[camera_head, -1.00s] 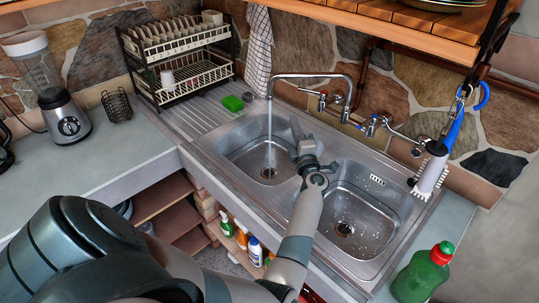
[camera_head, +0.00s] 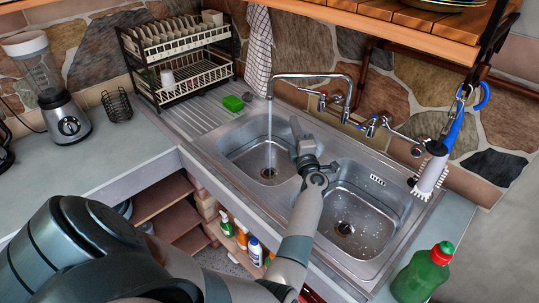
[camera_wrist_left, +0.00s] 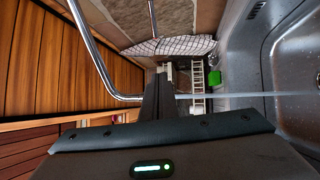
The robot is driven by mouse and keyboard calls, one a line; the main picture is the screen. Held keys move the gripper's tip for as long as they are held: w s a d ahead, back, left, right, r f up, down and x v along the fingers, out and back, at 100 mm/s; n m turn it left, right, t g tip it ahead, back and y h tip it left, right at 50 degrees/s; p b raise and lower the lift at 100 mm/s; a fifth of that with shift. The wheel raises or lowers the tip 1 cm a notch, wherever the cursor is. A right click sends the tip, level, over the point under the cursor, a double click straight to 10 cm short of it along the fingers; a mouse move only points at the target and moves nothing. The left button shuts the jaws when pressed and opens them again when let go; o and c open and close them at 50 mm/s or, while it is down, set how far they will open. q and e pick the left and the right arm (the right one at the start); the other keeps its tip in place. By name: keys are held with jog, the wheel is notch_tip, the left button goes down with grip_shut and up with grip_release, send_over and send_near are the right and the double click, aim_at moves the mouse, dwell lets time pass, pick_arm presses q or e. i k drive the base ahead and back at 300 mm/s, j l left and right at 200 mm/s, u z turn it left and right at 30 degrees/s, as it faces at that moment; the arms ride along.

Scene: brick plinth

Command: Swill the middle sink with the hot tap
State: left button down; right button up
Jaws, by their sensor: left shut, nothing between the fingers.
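A double steel sink shows in the head view, with a left basin (camera_head: 240,150) and a right basin (camera_head: 375,215). The chrome swivel spout (camera_head: 310,76) points over the left basin, and a water stream (camera_head: 269,130) falls from it near that basin's drain. The spout also shows in the left wrist view (camera_wrist_left: 92,50). Two tap handles sit at the wall, a left one (camera_head: 322,104) and a right one (camera_head: 371,126); I cannot tell which is hot. My left gripper (camera_head: 296,128) is shut and empty, beside the stream and above the divider between basins. My right gripper is out of view.
A green sponge (camera_head: 233,103) lies on the drainboard by the dish rack (camera_head: 180,60). A cloth (camera_head: 258,50) hangs behind. A green bottle (camera_head: 422,272) stands front right, and a brush (camera_head: 432,170) hangs at right. A wooden shelf (camera_head: 400,30) overhangs the tap.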

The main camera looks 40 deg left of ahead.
aim_at(322, 94)
jog(key=i+j, duration=0.4)
jog(key=j, duration=0.25)
jog(key=i+j, duration=0.2)
jog(key=j, duration=0.1)
